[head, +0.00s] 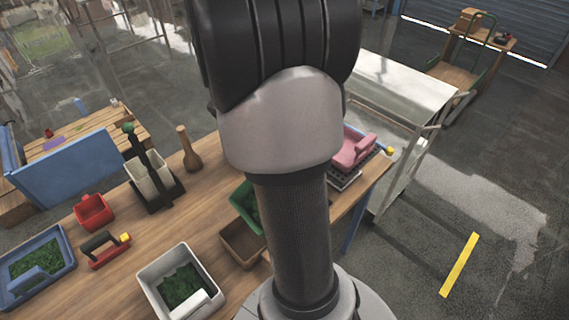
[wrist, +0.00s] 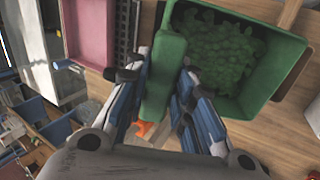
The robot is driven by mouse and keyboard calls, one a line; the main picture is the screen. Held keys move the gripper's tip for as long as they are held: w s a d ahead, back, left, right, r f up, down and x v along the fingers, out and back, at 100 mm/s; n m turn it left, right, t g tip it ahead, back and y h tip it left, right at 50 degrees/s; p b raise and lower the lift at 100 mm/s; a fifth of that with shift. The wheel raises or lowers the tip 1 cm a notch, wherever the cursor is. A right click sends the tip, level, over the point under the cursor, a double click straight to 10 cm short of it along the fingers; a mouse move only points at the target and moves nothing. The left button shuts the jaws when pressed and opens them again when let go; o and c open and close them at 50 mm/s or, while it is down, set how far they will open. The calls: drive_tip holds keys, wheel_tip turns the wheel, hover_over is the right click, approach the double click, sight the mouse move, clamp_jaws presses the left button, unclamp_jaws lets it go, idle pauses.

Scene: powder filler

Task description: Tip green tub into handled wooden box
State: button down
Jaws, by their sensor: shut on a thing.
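The green tub (head: 240,196) is mostly hidden behind my arm in the head view. In the wrist view the tub (wrist: 279,88) holds clumpy dark-green material, and its opening faces the camera. My gripper (wrist: 165,70) is shut on the tub's thick green handle (wrist: 163,82), one finger on each side. I cannot tell whether the tub touches the table. A brown wooden box (head: 231,238) sits on the table just in front of the tub in the head view, partly covered by my arm. Its handle is not clearly visible.
A white bin (head: 150,283) and a blue bin (head: 65,246) hold green material. A pink tub (head: 352,150) is right of my arm.

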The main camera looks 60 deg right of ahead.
drive_tip(key=shift+w+a+r+h+b, duration=0.1)
drive_tip(key=shift+a+r+h+b, duration=0.1)
drive_tip(key=shift+h+b, duration=0.15)
drive_tip(key=a+b, duration=0.1)
drive_tip(key=a+h+b, duration=0.1)
drive_tip(key=b, duration=0.1)
drive_tip(key=shift+w+a+r, duration=0.15)
drive_tip(key=shift+w, duration=0.25)
drive_tip(key=w+a+f+g+h+b, duration=0.2)
drive_tip(key=a+h+b, duration=0.3)
drive_tip(key=a+b, duration=0.3)
drive_tip(key=w+a+f+g+h+b, duration=0.1)
drive_tip(key=w+a+f+h+b, duration=0.1)
drive_tip(key=a+h+b, duration=0.3)
drive_tip(key=shift+w+a+f+g+b, duration=0.15)
drive_tip(key=shift+w+a+g+b, duration=0.4)
drive_tip(key=shift+a+b, duration=1.2)
drive_tip(key=shift+w+a, duration=0.1)
wheel_tip(320, 180, up, 8)
drive_tip(key=p, duration=0.6)
drive_tip(key=shift+p, duration=0.4)
